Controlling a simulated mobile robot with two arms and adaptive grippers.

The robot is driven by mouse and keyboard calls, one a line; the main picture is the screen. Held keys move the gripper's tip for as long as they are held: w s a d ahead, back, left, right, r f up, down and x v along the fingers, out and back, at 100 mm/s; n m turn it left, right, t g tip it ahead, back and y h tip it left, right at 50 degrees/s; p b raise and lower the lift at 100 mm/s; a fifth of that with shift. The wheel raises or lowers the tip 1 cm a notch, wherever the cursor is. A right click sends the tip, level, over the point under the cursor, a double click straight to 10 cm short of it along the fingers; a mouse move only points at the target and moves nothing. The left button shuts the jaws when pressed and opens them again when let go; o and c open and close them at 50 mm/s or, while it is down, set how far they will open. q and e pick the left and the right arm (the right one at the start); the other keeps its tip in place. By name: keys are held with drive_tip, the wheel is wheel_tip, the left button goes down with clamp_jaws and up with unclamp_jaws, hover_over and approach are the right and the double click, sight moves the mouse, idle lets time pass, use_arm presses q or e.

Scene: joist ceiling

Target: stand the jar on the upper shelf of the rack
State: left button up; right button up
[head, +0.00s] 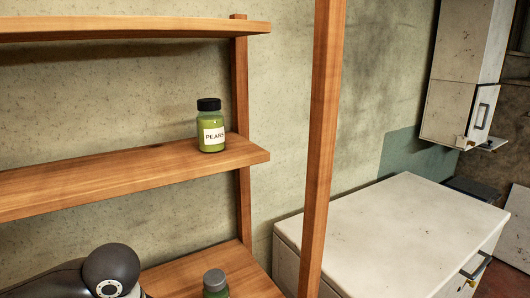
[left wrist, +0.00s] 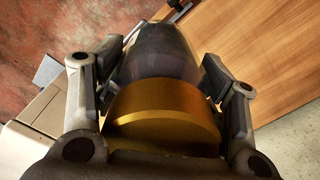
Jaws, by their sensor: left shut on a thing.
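My left gripper (left wrist: 165,62) is shut on a jar (left wrist: 163,50) with a gold lid (left wrist: 165,118) and a dark, see-through body. The lid faces the wrist camera, and a finger lies on each side of the jar. The held jar and gripper do not show in the head view. The wooden rack (head: 242,90) has a top board (head: 130,28), a middle board (head: 130,178) and a lower board (head: 190,272). In the left wrist view a wooden board (left wrist: 265,55) lies behind the jar. My right gripper is out of view.
A green jar labelled PEARS (head: 211,128) with a black lid stands near the middle board's right end; the board left of it is clear. A grey-lidded jar (head: 215,283) shows low down. A rack post (head: 322,140) stands in front. A white cabinet (head: 410,225) is at right.

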use_arm(q)
drive_tip(key=n, duration=0.1)
drive_tip(key=s+d+n, duration=0.1)
drive_tip(key=n, duration=0.1)
drive_tip(key=d+f+n, duration=0.1)
drive_tip(key=shift+s+n, duration=0.25)
drive_tip(key=shift+n, duration=0.15)
drive_tip(key=shift+f, duration=0.1)
